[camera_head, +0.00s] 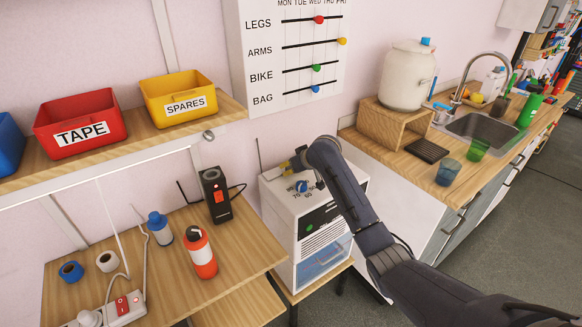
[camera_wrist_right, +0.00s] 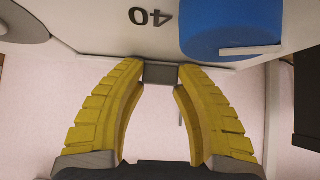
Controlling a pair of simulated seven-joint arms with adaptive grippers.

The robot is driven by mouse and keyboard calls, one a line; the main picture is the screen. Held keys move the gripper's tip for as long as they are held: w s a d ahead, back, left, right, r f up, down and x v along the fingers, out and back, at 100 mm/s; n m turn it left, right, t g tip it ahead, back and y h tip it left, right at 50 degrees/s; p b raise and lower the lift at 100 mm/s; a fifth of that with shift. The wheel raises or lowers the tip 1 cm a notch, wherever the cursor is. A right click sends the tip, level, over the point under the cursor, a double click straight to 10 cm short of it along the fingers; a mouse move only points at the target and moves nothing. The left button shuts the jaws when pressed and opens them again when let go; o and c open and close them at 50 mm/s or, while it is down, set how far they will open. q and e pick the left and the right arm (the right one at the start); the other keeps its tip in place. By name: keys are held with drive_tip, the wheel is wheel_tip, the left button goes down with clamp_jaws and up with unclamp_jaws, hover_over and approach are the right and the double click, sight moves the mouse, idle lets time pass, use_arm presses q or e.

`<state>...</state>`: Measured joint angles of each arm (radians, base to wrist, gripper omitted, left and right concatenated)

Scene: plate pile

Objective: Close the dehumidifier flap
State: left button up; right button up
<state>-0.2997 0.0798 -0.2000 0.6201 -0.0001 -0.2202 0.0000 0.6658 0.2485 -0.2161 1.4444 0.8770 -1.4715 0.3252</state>
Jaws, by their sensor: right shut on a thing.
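The white dehumidifier (camera_head: 279,208) stands on a low wooden stand, with a blue dial (camera_head: 301,186) and numbers on its top, a grille and a bluish transparent window on its front. My right gripper (camera_head: 298,163) is at the far edge of its top, partly hidden behind my forearm. In the right wrist view, the yellow fingers (camera_wrist_right: 160,78) are shut on a small dark grey tab (camera_wrist_right: 160,73) at the edge of the white panel (camera_wrist_right: 110,22). The blue dial (camera_wrist_right: 228,25) and a "40" show beyond. I cannot tell whether this tab belongs to the flap. My left gripper is not in view.
A wooden desk (camera_head: 150,265) with a black device (camera_head: 214,194), an orange bottle (camera_head: 200,253) and a power strip (camera_head: 115,308) is left of the dehumidifier. A shelf (camera_head: 225,108) with bins is above. The sink counter (camera_head: 395,160) is at right.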

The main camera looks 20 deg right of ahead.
drive_tip(key=o, duration=1.2)
drive_tip(key=v, duration=1.2)
